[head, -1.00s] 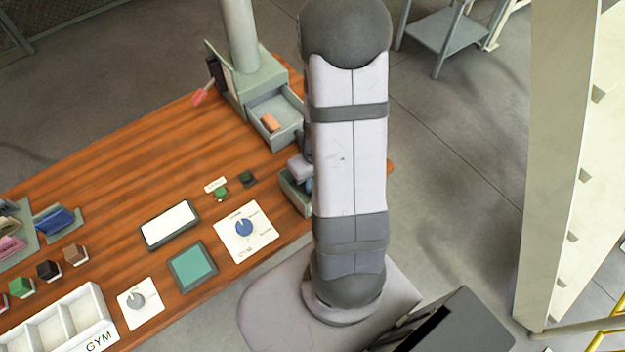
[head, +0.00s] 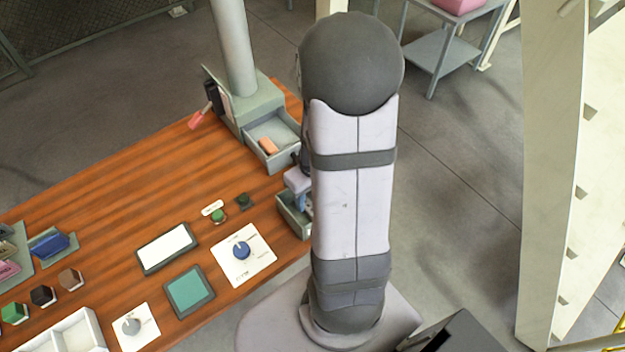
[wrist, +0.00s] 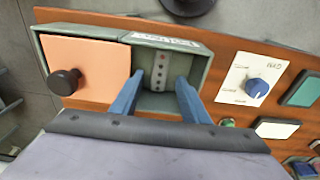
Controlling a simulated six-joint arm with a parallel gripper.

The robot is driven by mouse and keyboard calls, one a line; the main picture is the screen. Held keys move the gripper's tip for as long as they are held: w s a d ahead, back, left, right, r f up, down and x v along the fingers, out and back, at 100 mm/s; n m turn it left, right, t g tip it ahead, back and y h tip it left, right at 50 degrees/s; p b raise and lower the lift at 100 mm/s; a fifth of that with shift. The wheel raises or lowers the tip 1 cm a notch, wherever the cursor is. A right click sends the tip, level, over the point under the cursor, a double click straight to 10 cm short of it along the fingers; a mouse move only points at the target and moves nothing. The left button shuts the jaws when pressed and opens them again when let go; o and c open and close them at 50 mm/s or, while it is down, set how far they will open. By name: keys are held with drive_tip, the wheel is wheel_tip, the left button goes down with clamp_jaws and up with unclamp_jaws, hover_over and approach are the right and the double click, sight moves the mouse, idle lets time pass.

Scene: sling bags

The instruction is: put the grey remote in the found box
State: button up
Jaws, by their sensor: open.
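The grey remote (wrist: 161,71) looks to be the slim grey bar with a row of small dots, in the open right compartment of a green box (wrist: 205,72) in the wrist view. My gripper (wrist: 158,82) is open, with its blue fingers spread on either side of the bar and no visible grip on it. The box's white label is too blurred to read, so I cannot tell which is the found box. In the head view the box (head: 289,223) is partly hidden by my arm, and the gripper (head: 297,181) shows only in part.
The box's left compartment has an orange lid (wrist: 88,66) with a black knob. A dial plate (head: 243,256), a white-faced panel (head: 167,248) and a green-faced panel (head: 189,291) lie nearby. An open grey drawer (head: 284,129) holds an orange block (head: 268,145). The table's middle is clear.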

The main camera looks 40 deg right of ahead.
wheel_tip(320, 180, up, 8)
drive_tip(key=shift+s+b, duration=0.3)
drive_tip(key=shift+s, duration=0.1)
drive_tip(key=shift+g, duration=0.3)
drive_tip(key=a, duration=0.6)
drive_tip(key=shift+s+a+f, duration=0.15)
drive_tip(key=shift+s+f, duration=0.05)
drive_tip(key=s+a, duration=0.3)
drive_tip(key=a, duration=0.4)
drive_tip(key=shift+s+a+f+g, duration=0.2)
drive_tip(key=shift+a+f+g, duration=0.1)
drive_tip(key=shift+a, duration=0.05)
